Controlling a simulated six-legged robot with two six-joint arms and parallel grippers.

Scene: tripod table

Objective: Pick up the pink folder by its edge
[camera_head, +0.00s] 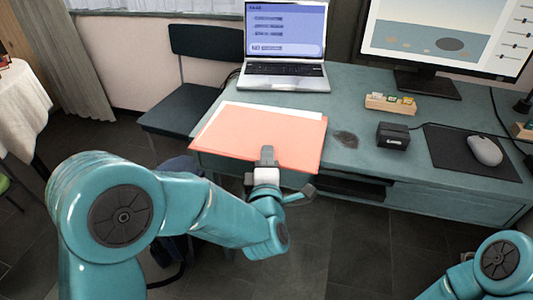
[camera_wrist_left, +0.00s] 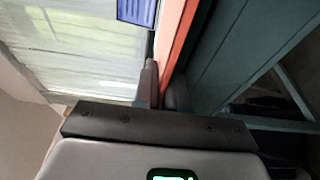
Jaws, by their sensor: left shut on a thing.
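The pink folder (camera_head: 262,132), salmon in colour with white paper showing along its far edge, is at the front left of the teal desk (camera_head: 360,160). My left gripper (camera_head: 267,157) is at the folder's near edge and is shut on it. In the left wrist view the folder (camera_wrist_left: 175,35) shows as a thin strip running between the two fingers of the left gripper (camera_wrist_left: 163,88). One finger is on each side of the strip. I cannot tell whether the folder still rests on the desk. My right gripper is out of view.
An open laptop (camera_head: 285,50) stands behind the folder. To the right are a wooden block holder (camera_head: 391,103), a small black box (camera_head: 393,136), a monitor (camera_head: 440,35) and a mouse (camera_head: 486,150) on a dark pad. A dark chair (camera_head: 180,108) stands left of the desk.

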